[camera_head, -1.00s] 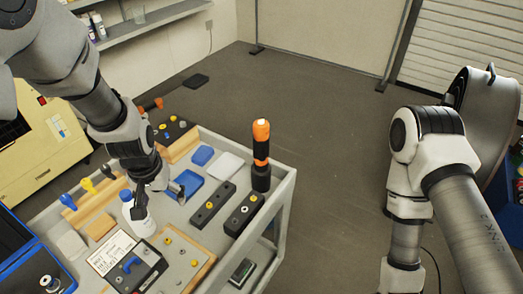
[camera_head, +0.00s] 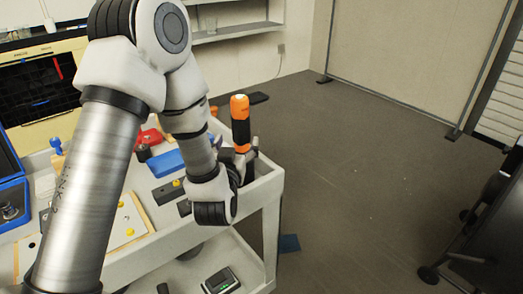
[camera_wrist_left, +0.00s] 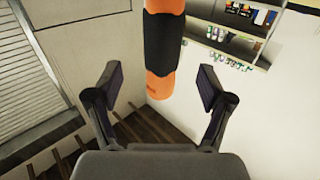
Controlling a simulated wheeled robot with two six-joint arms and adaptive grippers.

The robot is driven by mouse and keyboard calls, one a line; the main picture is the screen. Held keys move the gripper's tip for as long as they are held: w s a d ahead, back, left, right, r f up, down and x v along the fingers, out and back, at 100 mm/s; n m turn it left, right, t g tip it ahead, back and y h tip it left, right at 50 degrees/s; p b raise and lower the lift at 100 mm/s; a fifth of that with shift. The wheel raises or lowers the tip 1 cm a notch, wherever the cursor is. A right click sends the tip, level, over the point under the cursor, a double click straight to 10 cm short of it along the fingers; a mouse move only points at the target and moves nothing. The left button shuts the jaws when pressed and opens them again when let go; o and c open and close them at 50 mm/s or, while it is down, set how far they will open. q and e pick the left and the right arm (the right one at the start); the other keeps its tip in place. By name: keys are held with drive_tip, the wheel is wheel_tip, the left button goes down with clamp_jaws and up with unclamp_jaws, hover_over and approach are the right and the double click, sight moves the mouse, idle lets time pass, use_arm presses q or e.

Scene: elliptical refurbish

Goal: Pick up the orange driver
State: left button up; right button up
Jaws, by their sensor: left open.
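The orange driver (camera_head: 240,122) stands upright near the far right corner of the cart. It has an orange top, a black middle band and orange below. Its lower end is hidden by my left gripper (camera_head: 246,153) in the head view. In the left wrist view the driver (camera_wrist_left: 163,45) hangs in from the top edge of the picture, centred between the fingers. My left gripper also shows there (camera_wrist_left: 160,95), with its two fingers spread wide on either side and not touching the driver. My right gripper is not in view.
The grey cart (camera_head: 268,192) has a raised rim and a lower shelf. On it lie a blue box (camera_head: 166,162), dark blocks and a wooden board (camera_head: 127,225). A blue case (camera_head: 12,195) is at the left. The floor right of the cart is open.

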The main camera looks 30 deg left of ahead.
sight(239, 131)
use_arm(q)
drive_tip(key=shift+w+a, duration=0.3)
drive_tip(key=shift+a, duration=0.3)
drive_tip(key=x, duration=0.2)
drive_tip(key=p+x, duration=0.1)
drive_tip(key=x, duration=0.1)
drive_tip(key=p+x, duration=0.1)
drive_tip(key=x, duration=0.1)
drive_tip(key=shift+w+d+r, duration=0.2)
drive_tip(key=shift+w, duration=0.1)
drive_tip(key=shift+w+a+f, duration=0.1)
drive_tip(key=shift+w+a, duration=0.05)
drive_tip(key=shift+a, duration=0.05)
drive_tip(key=shift+d, duration=0.15)
drive_tip(key=shift+c, duration=0.7)
drive_tip(key=c, duration=0.5)
clamp_jaws()
